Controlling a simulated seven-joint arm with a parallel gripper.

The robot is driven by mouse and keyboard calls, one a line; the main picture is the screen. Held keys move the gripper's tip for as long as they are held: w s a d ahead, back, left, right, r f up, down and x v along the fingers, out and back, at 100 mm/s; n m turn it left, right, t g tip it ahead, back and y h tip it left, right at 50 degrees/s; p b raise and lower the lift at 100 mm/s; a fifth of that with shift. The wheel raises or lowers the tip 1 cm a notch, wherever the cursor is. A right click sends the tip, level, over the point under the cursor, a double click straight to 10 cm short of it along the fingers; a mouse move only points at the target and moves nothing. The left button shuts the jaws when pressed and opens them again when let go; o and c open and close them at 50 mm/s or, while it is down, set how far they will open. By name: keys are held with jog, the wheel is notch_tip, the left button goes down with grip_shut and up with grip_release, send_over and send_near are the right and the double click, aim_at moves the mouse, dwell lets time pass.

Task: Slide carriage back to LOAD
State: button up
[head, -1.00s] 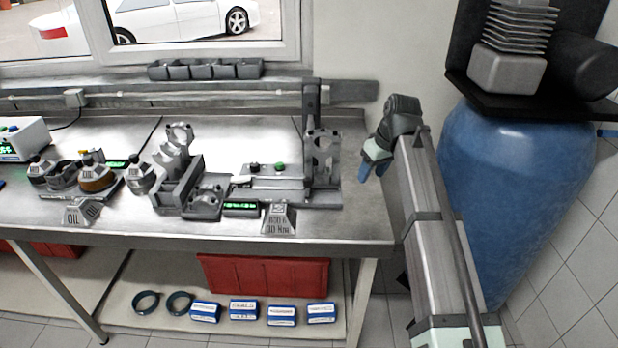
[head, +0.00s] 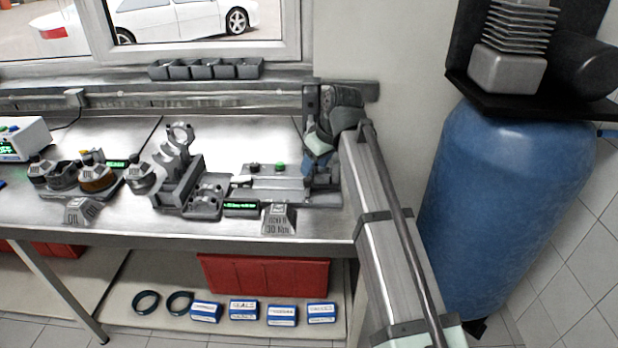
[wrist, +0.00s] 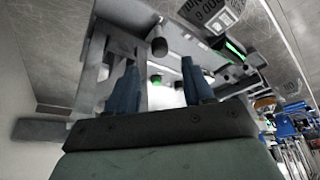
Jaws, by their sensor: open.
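The press-like station (head: 270,183) stands at the right of the bench, with a pale slide and a black and a green button. A tall grey post (head: 311,100) rises behind its right end. The grey upright, apparently the carriage, is at that end and mostly hidden behind my gripper (head: 316,166). In the wrist view, the blue fingers of my gripper (wrist: 160,66) are spread apart. A dark round knob (wrist: 159,46) on a grey plate lies beyond and between them; I cannot tell whether they touch anything. No LOAD mark is readable.
A grey cradle fixture (head: 180,180) stands left of the station. A small green display (head: 241,207) and a 30 Nm sign block (head: 279,219) sit at the front edge. A blue tank (head: 515,210) stands right of the bench.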

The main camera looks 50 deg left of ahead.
aim_at(308, 179)
jog(key=shift+x, duration=3.35)
jog(key=shift+c, duration=0.3)
grip_shut()
